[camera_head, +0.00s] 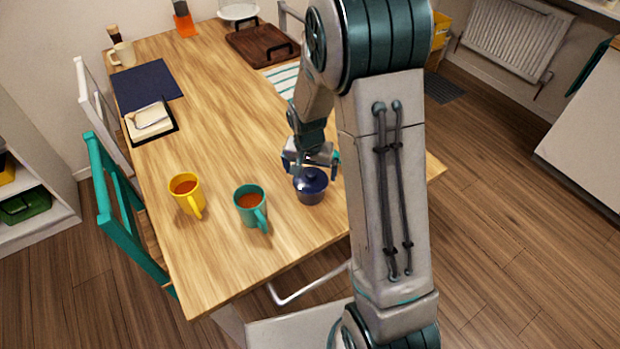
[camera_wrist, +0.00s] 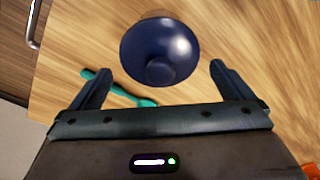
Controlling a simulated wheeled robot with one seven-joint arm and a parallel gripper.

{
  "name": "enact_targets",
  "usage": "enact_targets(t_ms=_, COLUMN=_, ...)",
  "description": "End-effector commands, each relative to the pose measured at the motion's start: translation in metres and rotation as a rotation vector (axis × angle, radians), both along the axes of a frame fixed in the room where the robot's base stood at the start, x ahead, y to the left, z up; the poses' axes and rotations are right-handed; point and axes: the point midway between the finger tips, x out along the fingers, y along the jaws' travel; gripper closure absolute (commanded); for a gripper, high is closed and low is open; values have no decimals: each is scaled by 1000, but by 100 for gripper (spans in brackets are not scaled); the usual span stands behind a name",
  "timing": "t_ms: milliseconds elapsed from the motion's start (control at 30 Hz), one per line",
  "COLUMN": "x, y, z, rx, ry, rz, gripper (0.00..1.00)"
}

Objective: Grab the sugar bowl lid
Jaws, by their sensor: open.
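The dark blue sugar bowl (camera_head: 311,194) stands on the wooden table near its right front side. Its lid (camera_head: 311,178), domed and dark blue with a round knob, sits on top. In the wrist view the lid (camera_wrist: 162,50) shows from above, its knob toward my gripper. My gripper (camera_head: 312,170) is open and empty, just above and behind the bowl in the head view. In the wrist view the fingers of my gripper (camera_wrist: 160,80) are spread wide, with the lid ahead of and partly between their tips. I see no contact with the lid.
A teal mug (camera_head: 251,206) stands just left of the bowl, and a yellow mug (camera_head: 187,194) further left. In the wrist view a teal spoon-like item (camera_wrist: 120,90) lies near the bowl. A brown tray (camera_head: 262,46) is at the back. The table's middle is clear.

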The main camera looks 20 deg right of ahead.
Motion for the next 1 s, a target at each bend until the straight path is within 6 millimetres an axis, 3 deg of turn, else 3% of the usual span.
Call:
enact_targets(t_ms=200, x=3, y=-1, z=-19, rx=-1, ry=1, rz=1, gripper=0)
enact_targets(t_ms=467, x=3, y=-1, z=-21, rx=0, ry=0, rz=1, gripper=0)
enact_targets(t_ms=600, x=3, y=-1, z=-21, rx=0, ry=0, rz=1, gripper=35)
enact_targets(t_ms=1000, x=3, y=-1, z=-17, rx=0, ry=-2, rz=1, gripper=35)
